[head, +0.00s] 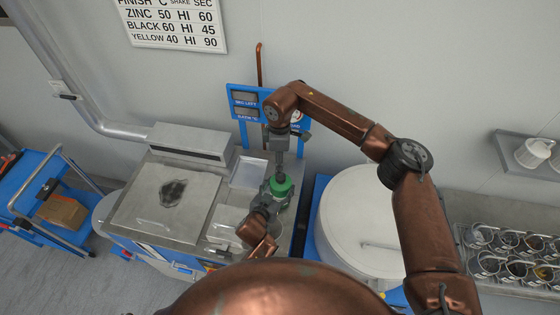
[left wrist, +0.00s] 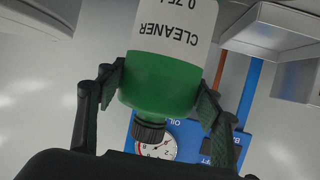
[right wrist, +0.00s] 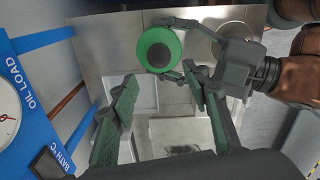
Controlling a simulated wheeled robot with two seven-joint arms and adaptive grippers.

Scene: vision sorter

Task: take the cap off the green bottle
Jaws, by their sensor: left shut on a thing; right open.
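The green bottle (head: 281,187) stands upright over the counter at the middle of the head view. My left gripper (head: 270,190) is shut around its body. In the left wrist view the bottle (left wrist: 165,85) appears inverted, with a white CLEANER label and its black ribbed cap (left wrist: 149,131) on the neck. My right gripper (right wrist: 160,105) is open and empty, pointing down above the bottle in the head view. In the right wrist view the cap (right wrist: 160,55) shows end-on inside the green ring of the bottle, beyond my open fingers and not between them.
A steel counter (head: 160,212) with shallow trays lies under and left of the bottle. A blue gauge panel (head: 243,98) and copper pipe (head: 260,62) stand behind. A round white lid (head: 355,225) is at right.

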